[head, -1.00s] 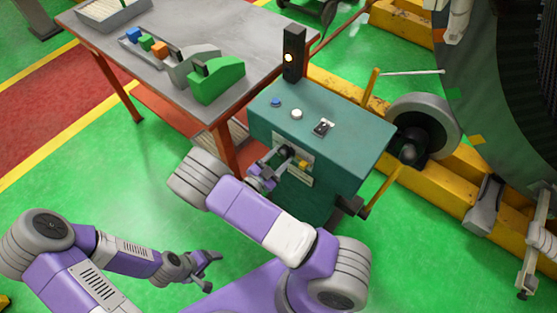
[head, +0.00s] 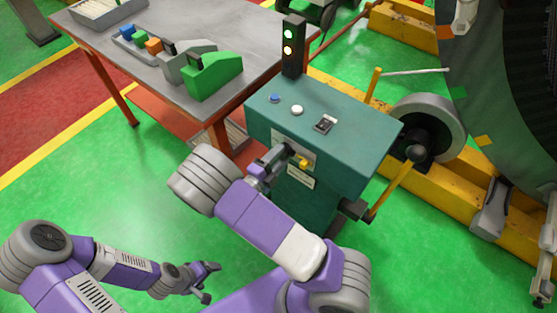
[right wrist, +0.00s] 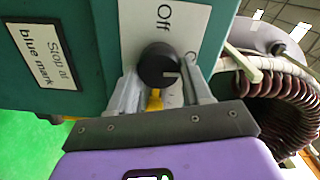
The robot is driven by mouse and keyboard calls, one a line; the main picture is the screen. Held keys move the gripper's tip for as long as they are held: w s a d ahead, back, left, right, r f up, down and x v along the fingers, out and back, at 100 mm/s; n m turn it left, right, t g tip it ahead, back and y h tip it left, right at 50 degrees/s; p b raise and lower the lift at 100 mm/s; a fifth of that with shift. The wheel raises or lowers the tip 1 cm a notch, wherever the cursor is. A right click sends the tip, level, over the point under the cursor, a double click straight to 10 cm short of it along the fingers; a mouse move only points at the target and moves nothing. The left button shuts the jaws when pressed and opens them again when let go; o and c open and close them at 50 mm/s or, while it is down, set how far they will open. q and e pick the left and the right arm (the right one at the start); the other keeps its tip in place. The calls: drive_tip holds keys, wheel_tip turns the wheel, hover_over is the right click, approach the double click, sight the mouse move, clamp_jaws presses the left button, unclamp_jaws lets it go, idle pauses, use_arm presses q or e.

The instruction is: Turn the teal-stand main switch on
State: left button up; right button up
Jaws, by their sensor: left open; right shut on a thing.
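The teal stand (head: 350,112) stands at the centre of the head view. The black round main switch (right wrist: 158,66) is on its front face, beside a white label (right wrist: 168,22) reading "Off"; a second label word is mostly hidden by a finger. My right gripper (head: 274,160) is shut on the knob, with one finger on each side in the right wrist view (right wrist: 160,80). My left gripper (head: 208,283) is open and empty, low over the green floor, away from the stand.
A blue button (head: 275,98), white button (head: 297,110) and small black switch (head: 325,124) are on top. A grey table (head: 150,80) with a green block (head: 212,75) stands behind left. A wheel (head: 440,120) is right.

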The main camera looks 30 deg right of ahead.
drive_tip(key=shift+m, duration=0.5)
drive_tip(key=o, duration=1.1)
drive_tip(key=shift+c, duration=0.2)
drive_tip(key=p+v, duration=0.1)
drive_tip(key=v, duration=0.6)
drive_tip(key=shift+a, duration=0.35)
drive_tip(key=shift+s, duration=0.1)
